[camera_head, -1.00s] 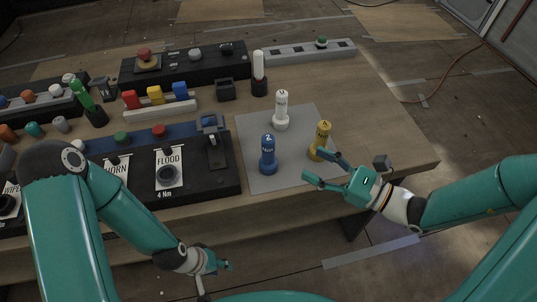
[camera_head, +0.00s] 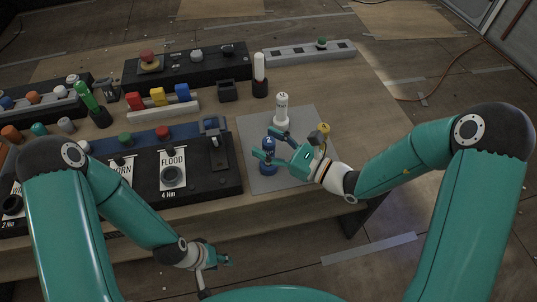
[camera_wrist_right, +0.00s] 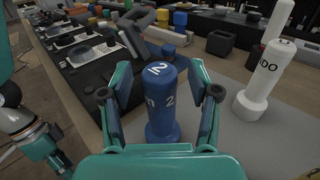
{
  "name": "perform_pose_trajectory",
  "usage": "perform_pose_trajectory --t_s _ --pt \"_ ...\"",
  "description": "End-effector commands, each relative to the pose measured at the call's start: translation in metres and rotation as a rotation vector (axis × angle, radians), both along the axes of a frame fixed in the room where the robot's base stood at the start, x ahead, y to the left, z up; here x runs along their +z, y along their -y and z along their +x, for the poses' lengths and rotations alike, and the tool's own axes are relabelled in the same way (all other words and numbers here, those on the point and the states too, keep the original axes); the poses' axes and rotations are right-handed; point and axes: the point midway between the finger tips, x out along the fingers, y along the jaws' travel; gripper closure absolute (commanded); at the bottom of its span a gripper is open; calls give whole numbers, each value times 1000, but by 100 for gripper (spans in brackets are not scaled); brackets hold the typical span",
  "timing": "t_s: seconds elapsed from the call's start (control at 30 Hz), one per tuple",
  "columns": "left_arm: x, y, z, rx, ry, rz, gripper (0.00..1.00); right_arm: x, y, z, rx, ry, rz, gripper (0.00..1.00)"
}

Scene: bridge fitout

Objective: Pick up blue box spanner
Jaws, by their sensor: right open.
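The blue box spanner (camera_head: 267,169) stands upright on the grey mat (camera_head: 253,128), partly hidden by my right gripper in the head view. My right gripper (camera_head: 269,146) is open, with one finger on each side of the spanner. The right wrist view shows a gap between the spanner and each finger of this gripper (camera_wrist_right: 158,92). My left gripper (camera_head: 226,260) hangs low in front of the table, away from the spanner; its opening is unclear.
A white spanner (camera_head: 281,107) stands behind the blue one on the mat. A yellow spanner (camera_head: 323,130) stands to the right, mostly hidden by my right gripper. A dark panel with switches and tags (camera_head: 225,182) lies to the left.

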Motion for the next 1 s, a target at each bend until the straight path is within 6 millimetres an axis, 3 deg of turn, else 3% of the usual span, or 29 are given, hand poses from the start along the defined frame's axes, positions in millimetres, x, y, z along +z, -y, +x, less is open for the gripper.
perform_pose_trajectory --t_s 0.23,0.6,1.0 --pt "0 0 0 0 0 0 60 -1 -1 1 -1 0 0 42" --pt "0 0 0 0 0 0 60 0 0 1 -2 -1 -1 100" --pt "0 0 0 0 0 0 60 0 0 1 -2 1 1 100"
